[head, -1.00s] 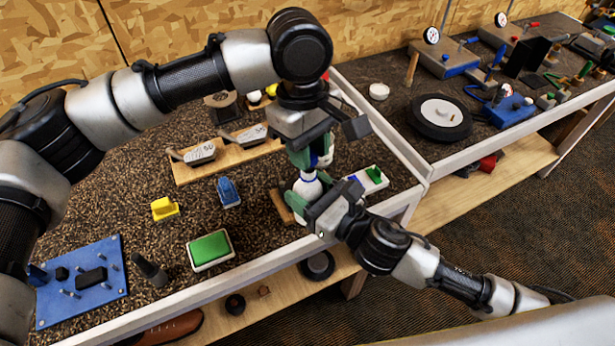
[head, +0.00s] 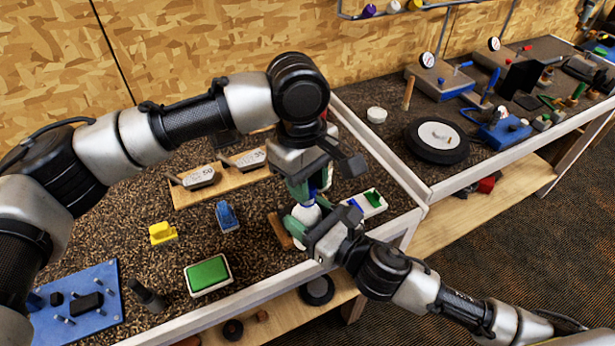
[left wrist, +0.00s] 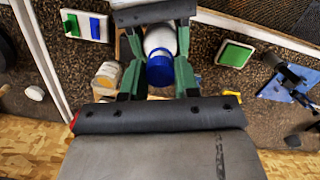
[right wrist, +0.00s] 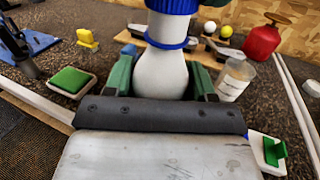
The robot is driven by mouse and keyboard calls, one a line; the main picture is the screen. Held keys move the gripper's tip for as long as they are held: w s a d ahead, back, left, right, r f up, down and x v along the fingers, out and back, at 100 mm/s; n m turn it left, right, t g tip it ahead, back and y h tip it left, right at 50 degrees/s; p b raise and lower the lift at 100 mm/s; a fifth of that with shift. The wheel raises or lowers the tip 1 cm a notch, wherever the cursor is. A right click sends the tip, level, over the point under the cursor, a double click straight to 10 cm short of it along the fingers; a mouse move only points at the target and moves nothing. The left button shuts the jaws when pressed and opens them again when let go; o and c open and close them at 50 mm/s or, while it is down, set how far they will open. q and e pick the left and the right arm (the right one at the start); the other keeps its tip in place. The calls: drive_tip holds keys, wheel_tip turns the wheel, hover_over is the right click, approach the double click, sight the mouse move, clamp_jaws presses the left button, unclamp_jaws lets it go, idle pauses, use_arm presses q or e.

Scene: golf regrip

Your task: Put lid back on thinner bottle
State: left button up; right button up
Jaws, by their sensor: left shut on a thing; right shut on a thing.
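The white thinner bottle (right wrist: 160,75) stands upright in my right gripper (right wrist: 163,82), whose fingers are shut on its body. It has a blue ring (right wrist: 166,42) round its neck. The blue lid (right wrist: 172,4) is directly above the white neck, cut off by the top edge of the right wrist view. My left gripper (left wrist: 160,78) is shut on the blue lid (left wrist: 160,68), with the white bottle (left wrist: 160,38) beyond it. In the head view the left gripper (head: 308,188) is above the right gripper (head: 305,225). Whether the lid is seated is unclear.
A green pad (head: 208,274), a yellow block (head: 162,233) and a blue block (head: 227,216) lie on the bench. A white tray with a green piece (head: 368,204) is right of the grippers.

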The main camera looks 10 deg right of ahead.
use_arm(q)
drive_tip(key=shift+f, duration=0.55)
